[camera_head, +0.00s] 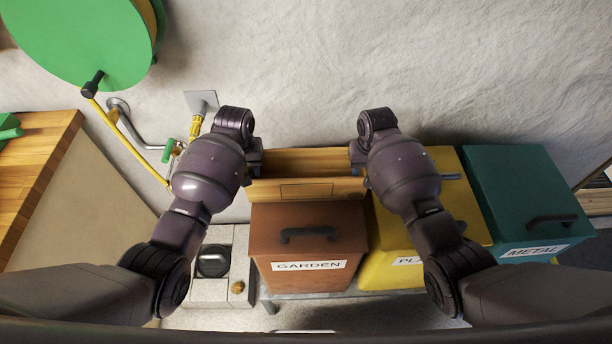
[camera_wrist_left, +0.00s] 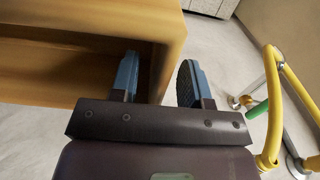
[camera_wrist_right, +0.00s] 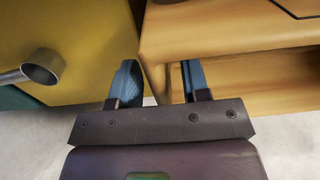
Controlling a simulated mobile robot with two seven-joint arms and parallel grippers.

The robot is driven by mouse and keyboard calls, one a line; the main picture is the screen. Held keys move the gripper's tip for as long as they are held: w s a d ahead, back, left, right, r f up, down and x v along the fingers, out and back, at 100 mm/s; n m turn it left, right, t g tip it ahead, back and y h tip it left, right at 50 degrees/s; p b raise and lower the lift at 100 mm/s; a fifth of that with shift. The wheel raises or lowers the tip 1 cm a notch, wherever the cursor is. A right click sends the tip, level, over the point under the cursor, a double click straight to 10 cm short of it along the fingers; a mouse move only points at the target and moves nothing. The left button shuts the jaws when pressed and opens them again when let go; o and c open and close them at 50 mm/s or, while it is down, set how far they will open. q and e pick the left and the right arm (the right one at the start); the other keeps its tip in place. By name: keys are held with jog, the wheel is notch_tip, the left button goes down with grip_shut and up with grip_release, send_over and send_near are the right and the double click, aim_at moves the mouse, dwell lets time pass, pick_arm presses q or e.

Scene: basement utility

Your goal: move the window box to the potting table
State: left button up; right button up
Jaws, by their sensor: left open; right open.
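The window box (camera_head: 305,188), a long open wooden trough, sits between my two grippers behind the brown GARDEN bin. My left gripper (camera_head: 254,166) is open at its left end; in the left wrist view the box's end wall (camera_wrist_left: 165,50) lies between the two fingers, one inside the trough and one outside. My right gripper (camera_head: 357,166) is open at the right end; in the right wrist view one finger is over the trough's inside (camera_wrist_right: 270,85) and one is outside. Whether the fingers touch the wood cannot be told. A wooden tabletop (camera_head: 35,165), likely the potting table, is at the left.
Brown GARDEN (camera_head: 305,225), yellow (camera_head: 450,190) and teal METAL (camera_head: 515,190) bins stand in a row. A yellow hose runs from a green reel (camera_head: 80,40) near a wall tap (camera_head: 172,150). A green object (camera_head: 8,128) lies on the tabletop.

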pick_arm(q)
jog(key=shift+f, duration=0.6)
pick_arm(e)
jog(key=shift+f, duration=0.6)
pick_arm(q)
grip_shut()
pick_arm(e)
grip_shut()
jog(key=shift+r, duration=0.1)
